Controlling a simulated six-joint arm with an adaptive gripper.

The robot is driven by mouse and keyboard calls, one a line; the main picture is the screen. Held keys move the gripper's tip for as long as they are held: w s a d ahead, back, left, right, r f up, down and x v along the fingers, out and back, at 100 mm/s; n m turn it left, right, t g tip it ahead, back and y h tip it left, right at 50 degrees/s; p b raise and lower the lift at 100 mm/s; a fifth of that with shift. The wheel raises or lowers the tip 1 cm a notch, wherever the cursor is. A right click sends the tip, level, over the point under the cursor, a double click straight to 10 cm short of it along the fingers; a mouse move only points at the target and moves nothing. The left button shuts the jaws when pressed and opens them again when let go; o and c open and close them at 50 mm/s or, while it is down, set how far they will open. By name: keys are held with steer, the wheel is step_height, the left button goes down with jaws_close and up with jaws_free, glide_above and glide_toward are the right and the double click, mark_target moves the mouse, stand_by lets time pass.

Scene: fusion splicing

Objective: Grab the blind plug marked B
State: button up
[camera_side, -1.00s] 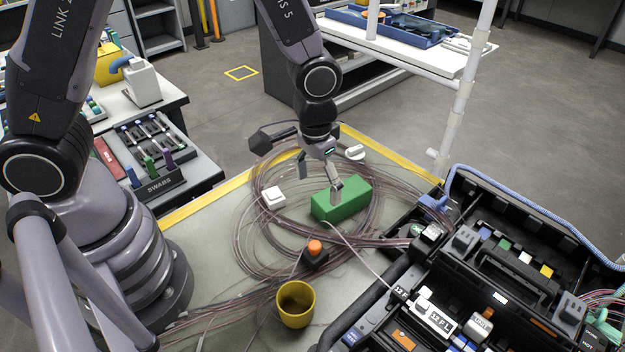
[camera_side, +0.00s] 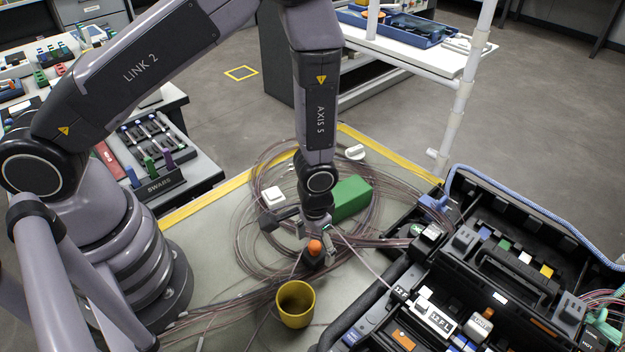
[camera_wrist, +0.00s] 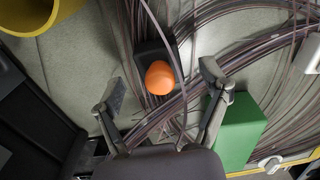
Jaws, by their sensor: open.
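My gripper (camera_side: 314,235) is open and empty, pointing down over the table. In the wrist view my gripper (camera_wrist: 163,84) has its two fingers spread, with a round orange cap (camera_wrist: 161,78) on a dark square base (camera_wrist: 152,52) showing between and beyond the fingertips. In the side view the orange cap (camera_side: 314,247) is right by the fingertips; I cannot tell whether they touch. No letter B is readable on any piece, so I cannot tell which is the blind plug marked B.
A green block (camera_side: 351,198) lies behind the gripper, with a white square piece (camera_side: 273,197) to its left. A yellow cup (camera_side: 296,304) stands in front. Loose cable coils (camera_side: 262,235) cover much of the table. A black splicing case (camera_side: 480,262) fills the right.

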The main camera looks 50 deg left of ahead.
step_height(320, 180, down, 2)
steer(key=shift+f, duration=0.15)
steer(key=c, duration=1.3)
steer(key=shift+o, duration=0.2)
